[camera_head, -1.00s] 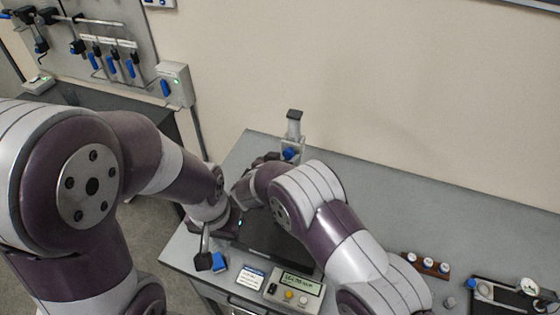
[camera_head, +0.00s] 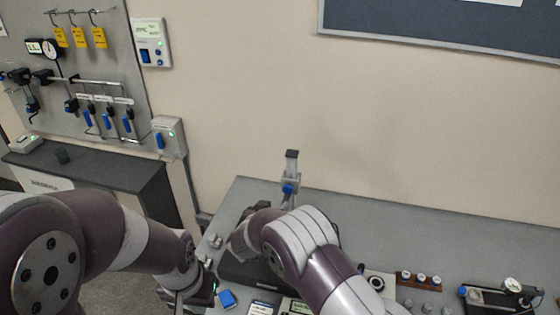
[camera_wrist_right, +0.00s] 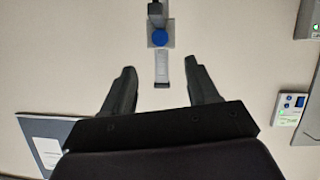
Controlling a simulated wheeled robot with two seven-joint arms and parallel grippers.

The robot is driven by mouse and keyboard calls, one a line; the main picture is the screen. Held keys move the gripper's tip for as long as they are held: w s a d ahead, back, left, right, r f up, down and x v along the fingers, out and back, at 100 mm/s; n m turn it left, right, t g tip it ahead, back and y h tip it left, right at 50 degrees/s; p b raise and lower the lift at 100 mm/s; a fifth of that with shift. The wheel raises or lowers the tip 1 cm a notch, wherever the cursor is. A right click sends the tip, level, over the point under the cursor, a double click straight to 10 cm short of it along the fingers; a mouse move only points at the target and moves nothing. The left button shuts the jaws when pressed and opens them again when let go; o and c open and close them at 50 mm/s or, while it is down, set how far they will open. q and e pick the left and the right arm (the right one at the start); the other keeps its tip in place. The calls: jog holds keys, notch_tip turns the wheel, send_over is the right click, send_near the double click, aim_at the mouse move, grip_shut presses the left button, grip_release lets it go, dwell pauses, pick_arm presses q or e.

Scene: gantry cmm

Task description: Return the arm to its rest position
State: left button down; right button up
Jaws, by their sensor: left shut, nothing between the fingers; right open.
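My left arm (camera_head: 113,235) comes in from the left in the head view. My left gripper (camera_head: 198,293) is low at the table's left front corner, shut and empty; its fingertips are hard to make out. My right arm (camera_head: 315,265) reaches in from the lower right over a dark plate (camera_head: 240,268). Its wrist hides the right gripper in the head view. In the right wrist view my right gripper (camera_wrist_right: 163,85) is open, with nothing between its two dark fingers.
The same stand (camera_head: 290,175) rises at the table's back edge.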

jog(key=s+f+n+g+y+b, duration=0.35)
jog(key=s+f+g+y, duration=0.3)
jog(key=s+f, duration=0.45)
jog(key=s+d+r+m+g+h+b, duration=0.1)
jog(key=s+d+g+b, duration=0.4)
jog(key=s+d+b, duration=0.7)
jog(key=s+d+m+h, duration=0.1)
jog(key=s+d+h, duration=0.1)
jog(key=s+d, duration=0.7)
jog(key=shift+d+b, duration=0.35)
jog(key=shift+d, duration=1.65)
jog(key=shift+s, duration=0.1)
